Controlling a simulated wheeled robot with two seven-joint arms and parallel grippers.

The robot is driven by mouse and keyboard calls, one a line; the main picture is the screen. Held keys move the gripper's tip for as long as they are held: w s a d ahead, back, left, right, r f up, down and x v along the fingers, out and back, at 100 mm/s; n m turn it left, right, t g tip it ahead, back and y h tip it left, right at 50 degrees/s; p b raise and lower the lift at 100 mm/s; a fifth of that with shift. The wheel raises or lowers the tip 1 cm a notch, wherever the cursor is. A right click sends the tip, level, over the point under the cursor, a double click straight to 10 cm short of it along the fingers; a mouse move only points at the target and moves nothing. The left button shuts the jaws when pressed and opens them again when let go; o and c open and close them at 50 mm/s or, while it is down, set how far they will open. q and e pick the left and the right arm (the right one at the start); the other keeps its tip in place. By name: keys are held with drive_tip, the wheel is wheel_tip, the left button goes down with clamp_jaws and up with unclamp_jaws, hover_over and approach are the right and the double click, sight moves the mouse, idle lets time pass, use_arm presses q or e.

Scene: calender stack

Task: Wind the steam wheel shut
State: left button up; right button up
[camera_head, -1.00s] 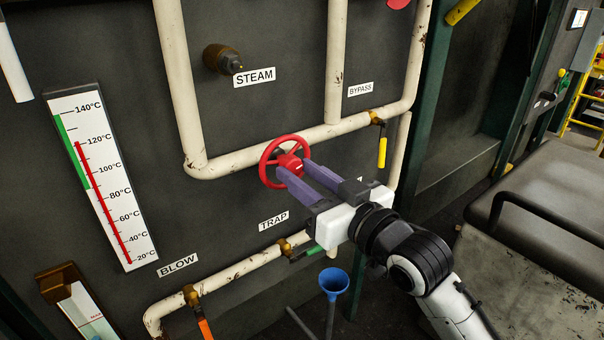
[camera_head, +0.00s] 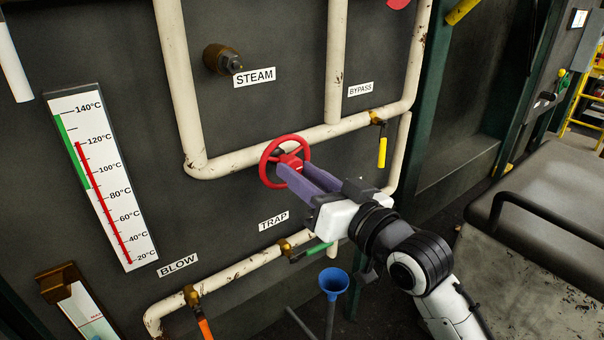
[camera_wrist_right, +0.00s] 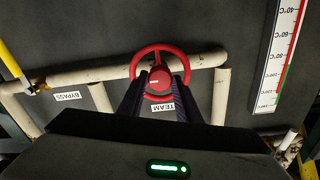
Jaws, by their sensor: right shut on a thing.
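The red handwheel (camera_head: 271,152) stands in front of the cream horizontal pipe in the head view. My right gripper (camera_head: 293,168) has its two purple fingers shut on the wheel's hub. The wheel (camera_wrist_right: 160,48) also shows between the fingers of my right gripper (camera_wrist_right: 160,82) in the right wrist view. I cannot tell whether the wheel is fixed to anything behind it. A brass fitting (camera_head: 217,58) with a bare grey tip sits left of the STEAM label (camera_head: 254,77), with no wheel on it. My left gripper is out of view.
The cream pipe (camera_head: 245,159) runs close behind the wheel. A yellow-handled bypass valve (camera_head: 382,152) is to its right. Below are the TRAP valve's green handle (camera_head: 318,249) and a blue funnel (camera_head: 334,282). A thermometer (camera_head: 104,180) is at left, a dark bench (camera_head: 560,195) at right.

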drive_tip(key=o, duration=1)
drive_tip(key=shift+o, duration=0.2)
drive_tip(key=b+v, duration=0.1)
drive_tip(key=v, duration=0.9)
drive_tip(key=shift+s, duration=0.15)
drive_tip(key=shift+d, duration=0.1)
